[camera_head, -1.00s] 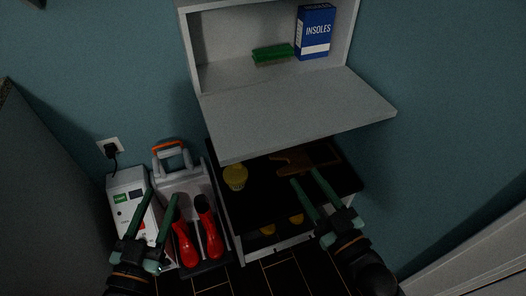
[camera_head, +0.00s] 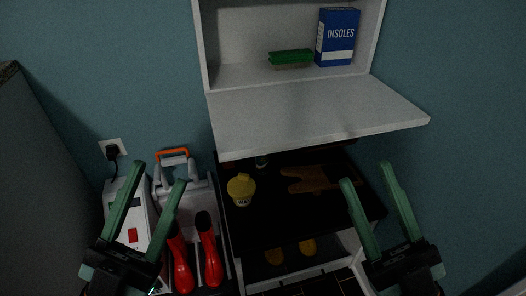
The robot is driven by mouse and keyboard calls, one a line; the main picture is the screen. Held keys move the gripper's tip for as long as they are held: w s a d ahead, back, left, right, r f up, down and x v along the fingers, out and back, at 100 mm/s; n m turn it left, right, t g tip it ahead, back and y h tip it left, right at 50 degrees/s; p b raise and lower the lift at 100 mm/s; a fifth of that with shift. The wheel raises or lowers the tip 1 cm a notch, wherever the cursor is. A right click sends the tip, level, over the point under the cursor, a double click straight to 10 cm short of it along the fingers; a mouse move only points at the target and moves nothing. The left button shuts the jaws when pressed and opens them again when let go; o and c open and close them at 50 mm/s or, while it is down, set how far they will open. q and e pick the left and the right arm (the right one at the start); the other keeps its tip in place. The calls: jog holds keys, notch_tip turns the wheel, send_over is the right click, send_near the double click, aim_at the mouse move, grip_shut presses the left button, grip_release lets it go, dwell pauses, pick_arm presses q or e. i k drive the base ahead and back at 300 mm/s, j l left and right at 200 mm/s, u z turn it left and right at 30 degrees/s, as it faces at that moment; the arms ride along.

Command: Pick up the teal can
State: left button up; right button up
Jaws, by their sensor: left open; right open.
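I cannot make out a teal can. A small yellow-topped tub (camera_head: 241,190) with a pale label stands on the dark top of the low cabinet (camera_head: 285,222). A small pale item (camera_head: 261,162) shows behind it, partly hidden under the fold-down flap and too dim to identify. My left gripper (camera_head: 160,173) is open and empty, over the white box and boot tray. My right gripper (camera_head: 366,172) is open and empty, near the cabinet's right end.
The grey flap (camera_head: 310,118) juts out above the cabinet's back. The wall cupboard holds a green brush (camera_head: 291,57) and a blue insoles box (camera_head: 337,37). A brown glove-like item (camera_head: 318,180) lies on the cabinet top. Red boots (camera_head: 209,250) and a white box (camera_head: 130,222) stand left.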

aim_at(262, 162)
jog(key=j+u, duration=0.15)
jog(key=u, duration=0.2)
jog(key=j+u, duration=0.1)
jog(key=u, duration=0.3)
jog(key=i+u, duration=0.15)
jog(key=u, duration=0.2)
jog(key=i+l, duration=0.3)
jog(key=i, duration=0.1)
